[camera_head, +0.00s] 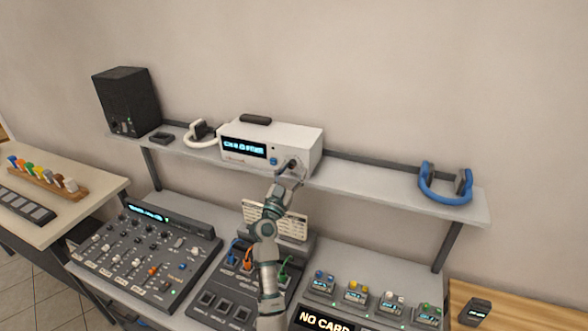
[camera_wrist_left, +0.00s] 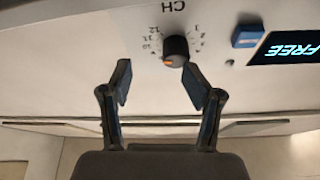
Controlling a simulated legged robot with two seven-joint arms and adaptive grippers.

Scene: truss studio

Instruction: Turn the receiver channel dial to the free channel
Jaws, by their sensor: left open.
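The receiver (camera_head: 240,136) is a white box on the shelf with a lit blue display (camera_head: 245,149). In the left wrist view the part of the display (camera_wrist_left: 290,47) that shows reads "FREE". The channel dial (camera_wrist_left: 175,48) is a black round knob with an orange mark, under the letters "CH" and ringed by small numbers. A blue button (camera_wrist_left: 246,36) is beside it. My left gripper (camera_wrist_left: 158,80) is open, its fingers apart on either side of the dial, with no clear contact. In the head view my left gripper (camera_head: 291,180) is at the receiver's right front.
The shelf (camera_head: 375,187) also holds a black speaker (camera_head: 126,100), white headphones (camera_head: 200,141) and blue headphones (camera_head: 445,199). Below are a mixer (camera_head: 140,265), a dark unit with coloured cables (camera_head: 232,295) and several small packs. The shelf between receiver and blue headphones is clear.

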